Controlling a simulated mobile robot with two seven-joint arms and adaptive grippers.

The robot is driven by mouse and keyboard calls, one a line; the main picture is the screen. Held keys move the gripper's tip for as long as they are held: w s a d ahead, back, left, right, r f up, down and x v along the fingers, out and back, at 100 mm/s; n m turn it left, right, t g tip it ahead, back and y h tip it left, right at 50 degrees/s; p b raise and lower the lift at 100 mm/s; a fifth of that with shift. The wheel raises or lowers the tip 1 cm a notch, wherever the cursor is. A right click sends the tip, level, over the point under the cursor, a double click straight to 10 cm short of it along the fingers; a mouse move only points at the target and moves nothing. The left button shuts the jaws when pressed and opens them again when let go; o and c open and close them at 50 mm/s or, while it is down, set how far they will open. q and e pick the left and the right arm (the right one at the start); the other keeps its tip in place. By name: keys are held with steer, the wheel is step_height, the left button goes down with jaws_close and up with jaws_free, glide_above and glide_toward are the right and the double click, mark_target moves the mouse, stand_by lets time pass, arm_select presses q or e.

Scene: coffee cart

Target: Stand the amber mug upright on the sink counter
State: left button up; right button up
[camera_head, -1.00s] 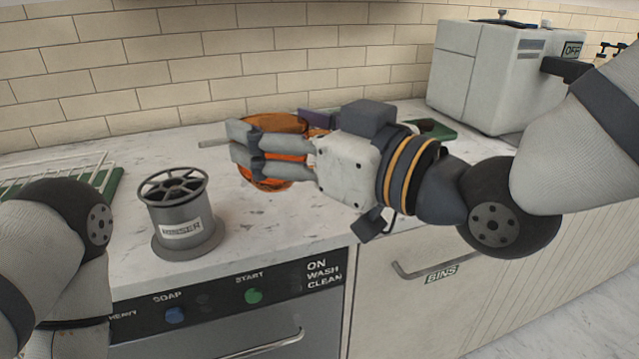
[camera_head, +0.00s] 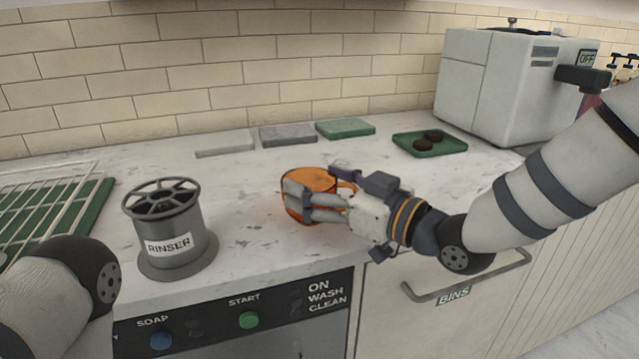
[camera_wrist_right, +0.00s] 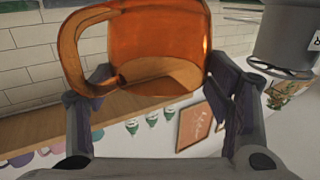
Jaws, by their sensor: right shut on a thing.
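The amber mug (camera_head: 312,179) is see-through orange and looks upright in the head view, mouth up and handle toward the right. My right gripper (camera_head: 308,205) is shut on it, with its fingers across the mug's near side. The right wrist view also shows the mug (camera_wrist_right: 160,45) between the two fingers, with its handle at the left; this view is upside down. The mug is low over the sink counter (camera_head: 240,205). I cannot tell whether its base touches, since the fingers hide part of it. My left gripper is out of view; only arm links show at lower left.
A grey rinser (camera_head: 170,232) stands left of the mug. A wire rack (camera_head: 45,205) is at far left. White, grey and green slabs (camera_head: 345,128) lie along the wall. A green tray (camera_head: 456,145) with two dark discs and a white machine (camera_head: 505,85) stand right.

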steer(key=shift+r, duration=0.15)
steer(key=shift+f, duration=0.2)
steer(key=o, duration=1.3)
